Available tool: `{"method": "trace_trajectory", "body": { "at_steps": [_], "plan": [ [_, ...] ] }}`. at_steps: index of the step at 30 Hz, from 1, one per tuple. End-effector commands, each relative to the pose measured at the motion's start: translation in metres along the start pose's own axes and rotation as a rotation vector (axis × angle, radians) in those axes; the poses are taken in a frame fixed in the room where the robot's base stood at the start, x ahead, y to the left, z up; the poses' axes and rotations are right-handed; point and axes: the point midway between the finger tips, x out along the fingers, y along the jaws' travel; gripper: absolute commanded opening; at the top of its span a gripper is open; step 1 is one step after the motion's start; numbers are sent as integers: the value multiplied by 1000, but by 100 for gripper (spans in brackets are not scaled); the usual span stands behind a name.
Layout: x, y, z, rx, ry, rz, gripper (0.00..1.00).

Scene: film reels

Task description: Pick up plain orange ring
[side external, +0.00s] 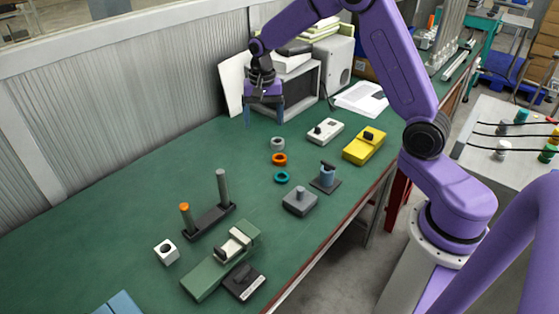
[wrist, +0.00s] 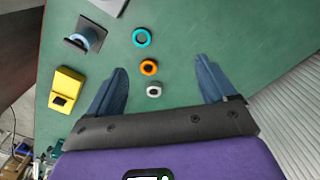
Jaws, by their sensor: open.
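The plain orange ring (side external: 279,159) lies flat on the green table, between a grey-white ring (side external: 278,143) and a teal ring (side external: 281,177). In the wrist view the orange ring (wrist: 149,68) sits in the same row, with the teal ring (wrist: 142,37) beyond it and the grey-white ring (wrist: 154,90) nearer my gripper. My gripper (side external: 263,112) is above the table, up and to the left of the rings, open and empty. In the wrist view its two blue fingers (wrist: 162,80) are spread wide, with the grey-white ring showing between them. None of the rings is hidden.
Right of the rings stand a white box (side external: 325,131), a yellow box (side external: 364,146), a holder with a light blue roll (side external: 327,176) and a grey block (side external: 299,201). A two-post stand (side external: 210,219) is at the left front. The table left of the rings is clear.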

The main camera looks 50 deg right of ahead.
Motion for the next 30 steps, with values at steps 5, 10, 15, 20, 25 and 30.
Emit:
{"method": "trace_trajectory", "body": {
  "at_steps": [5, 10, 15, 20, 25, 30],
  "plan": [
    [32, 24, -70, 313, -4, 6, 84],
    [53, 50, -111, 523, -3, 7, 84],
    [64, 62, -127, 610, -4, 8, 84],
    [82, 64, -128, 620, -6, 10, 84],
    [114, 64, -127, 618, -6, 11, 84],
    [145, 64, -127, 616, -5, 10, 84]
  ]
}}
